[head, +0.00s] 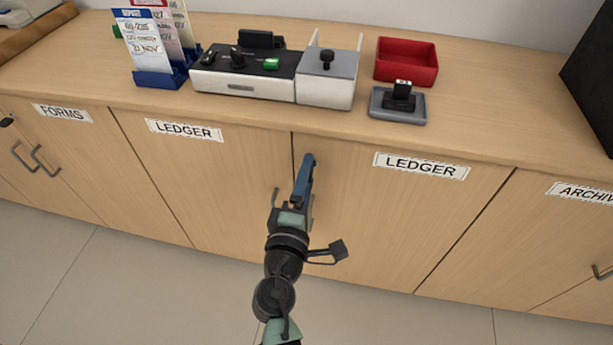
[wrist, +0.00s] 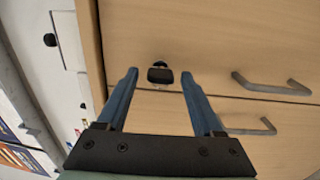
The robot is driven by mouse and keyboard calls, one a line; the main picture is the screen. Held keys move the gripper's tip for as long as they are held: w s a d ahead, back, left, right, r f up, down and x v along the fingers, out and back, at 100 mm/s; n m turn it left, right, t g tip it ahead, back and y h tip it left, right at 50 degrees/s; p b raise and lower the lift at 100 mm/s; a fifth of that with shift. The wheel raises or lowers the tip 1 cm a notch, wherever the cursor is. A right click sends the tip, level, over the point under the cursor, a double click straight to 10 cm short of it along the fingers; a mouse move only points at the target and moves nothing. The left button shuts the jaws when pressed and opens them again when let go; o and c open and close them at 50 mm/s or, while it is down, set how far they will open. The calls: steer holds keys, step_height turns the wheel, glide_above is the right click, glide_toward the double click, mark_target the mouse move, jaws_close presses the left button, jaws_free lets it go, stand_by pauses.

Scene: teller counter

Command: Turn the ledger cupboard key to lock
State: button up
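The ledger cupboard has a left door (head: 160,165) and a right door (head: 400,220), both labelled LEDGER. The key (wrist: 160,74), with a dark head, sits in its lock on a door front in the wrist view. Its head looks wider across the picture, towards the two fingers. My gripper (head: 307,160) is in front of the seam between the ledger doors in the head view and hides the key there. In the wrist view my gripper (wrist: 159,76) is open, with one blue finger on each side of the key and visible gaps between. I cannot tell the depth left to the door.
Two bar handles (wrist: 272,86) (wrist: 250,129) show beside the key. On the counter (head: 470,125) are a stamp on a grey pad (head: 385,113), a red tray (head: 406,74), a black-and-white device (head: 240,85) and a blue slip holder (head: 160,79). The floor in front is clear.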

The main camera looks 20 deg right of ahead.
steer(key=v, duration=1.3)
steer(key=shift+p, duration=0.45)
